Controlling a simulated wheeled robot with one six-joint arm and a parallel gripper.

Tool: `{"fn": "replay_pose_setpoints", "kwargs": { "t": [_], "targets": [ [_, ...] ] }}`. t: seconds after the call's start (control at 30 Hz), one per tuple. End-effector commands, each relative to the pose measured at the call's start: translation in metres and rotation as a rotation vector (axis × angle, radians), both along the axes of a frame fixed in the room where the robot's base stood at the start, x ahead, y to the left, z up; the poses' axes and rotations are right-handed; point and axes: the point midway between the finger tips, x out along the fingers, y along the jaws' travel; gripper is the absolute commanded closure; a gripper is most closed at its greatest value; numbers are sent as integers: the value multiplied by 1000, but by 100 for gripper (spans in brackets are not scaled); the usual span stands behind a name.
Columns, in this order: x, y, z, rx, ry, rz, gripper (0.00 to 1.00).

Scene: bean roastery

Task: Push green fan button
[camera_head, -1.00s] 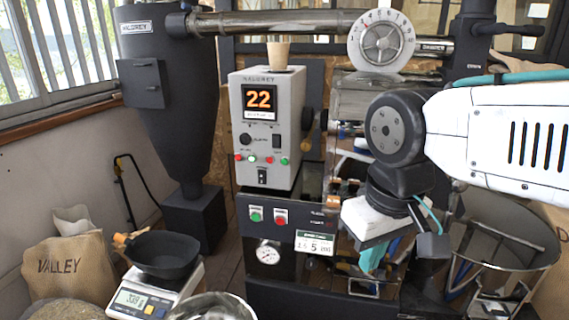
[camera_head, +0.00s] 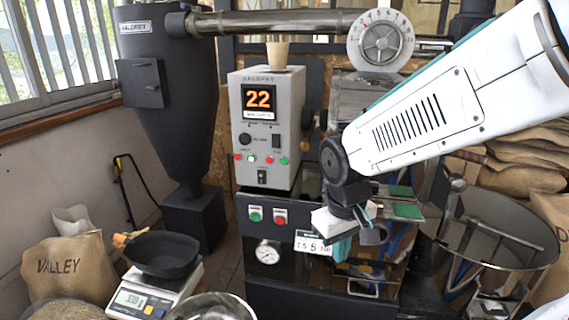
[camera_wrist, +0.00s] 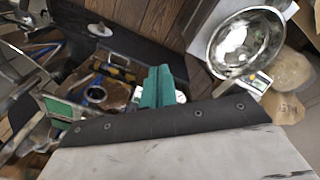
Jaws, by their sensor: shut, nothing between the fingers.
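A green button (camera_head: 255,215) sits beside a red button (camera_head: 280,216) on the dark lower panel (camera_head: 255,238). The grey control box (camera_head: 265,110) above has a row of small red and green buttons or lights, including a green one (camera_head: 284,161) at its right. The labels are too small to read, so I cannot tell which is the fan's. My gripper (camera_head: 343,250) is right of the lower panel's buttons, by the label with numbers, apart from the buttons. Its teal fingers are shut and empty; they also show in the wrist view (camera_wrist: 158,88), where no green button is clear.
A dial gauge (camera_head: 268,252) sits below the buttons. A paper-coloured cup (camera_head: 278,55) stands on the control box. A scale (camera_head: 150,298) with a black pan (camera_head: 165,258) and a metal bowl (camera_wrist: 247,42) are at the front. A round metal tray (camera_head: 500,215) is at right.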

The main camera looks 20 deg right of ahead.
Motion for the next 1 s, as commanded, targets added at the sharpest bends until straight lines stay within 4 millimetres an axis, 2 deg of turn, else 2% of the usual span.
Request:
{"fn": "replay_pose_setpoints", "kwargs": {
  "t": [0.03, 0.3, 0.53, 0.63, 0.77, 0.87, 1.0],
  "targets": [
    [16, -4, -13, -8, -22, 24, 100],
    [116, -19, -70, -68, -286, 230, 100],
    [192, -20, -96, -135, -573, 426, 100],
    [220, -15, -96, -170, -713, 512, 100],
    [250, -7, -85, -229, -911, 616, 100],
    [268, 1, -65, -283, -1066, 683, 100],
    [281, 10, -26, -362, -1257, 749, 100]
  ]
}}
